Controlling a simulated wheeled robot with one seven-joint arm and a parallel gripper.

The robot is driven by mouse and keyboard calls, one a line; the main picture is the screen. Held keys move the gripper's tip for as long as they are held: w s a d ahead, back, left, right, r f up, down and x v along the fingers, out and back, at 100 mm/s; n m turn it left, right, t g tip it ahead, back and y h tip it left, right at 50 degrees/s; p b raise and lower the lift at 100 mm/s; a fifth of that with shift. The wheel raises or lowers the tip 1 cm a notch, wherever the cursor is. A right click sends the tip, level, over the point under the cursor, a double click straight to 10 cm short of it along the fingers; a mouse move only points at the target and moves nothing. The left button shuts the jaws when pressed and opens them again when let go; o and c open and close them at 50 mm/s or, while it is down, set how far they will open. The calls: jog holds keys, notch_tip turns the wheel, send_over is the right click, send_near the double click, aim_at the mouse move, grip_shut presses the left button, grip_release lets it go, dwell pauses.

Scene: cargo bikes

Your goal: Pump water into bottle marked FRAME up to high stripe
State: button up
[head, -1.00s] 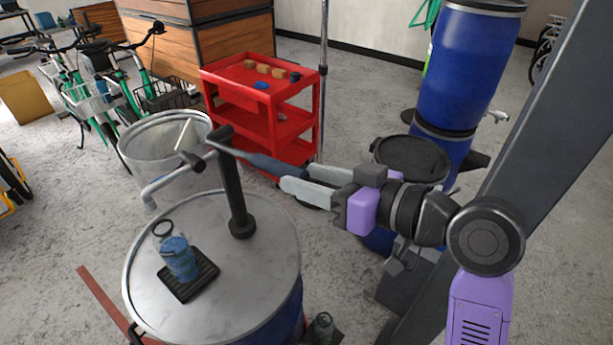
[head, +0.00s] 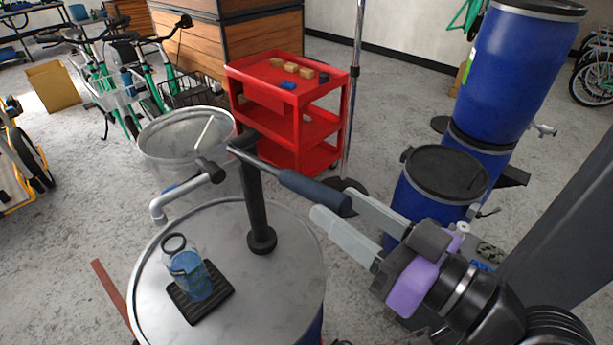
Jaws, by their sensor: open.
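A clear bottle (head: 193,276) with blue water in it stands upright on a black ribbed mat (head: 222,306) on the drum lid. A dark ring shows at its top. I cannot read a FRAME mark or make out stripes. The black hand pump (head: 259,205) rises from the lid, and its grey spout (head: 160,211) bends down near the bottle. The pump lever slopes down right to a dark blue grip (head: 312,190). My gripper (head: 332,204) is open at the grip's end, its fingers on either side in the picture. I cannot tell whether they touch it.
The metal drum lid (head: 290,290) has bare room around the pump. A grey bin (head: 160,145) stands behind the spout. A red cart (head: 300,115) with small blocks stands behind the lever. Blue barrels (head: 505,75) and a black-lidded barrel (head: 445,175) stand at the right.

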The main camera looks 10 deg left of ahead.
aim_at(284, 169)
jog(key=p+x, duration=0.1)
jog(key=x, duration=0.6)
jog(key=shift+p, duration=0.35)
jog(key=shift+c, duration=0.2)
grip_shut()
jog(key=shift+d+f, duration=0.1)
dwell(0.8)
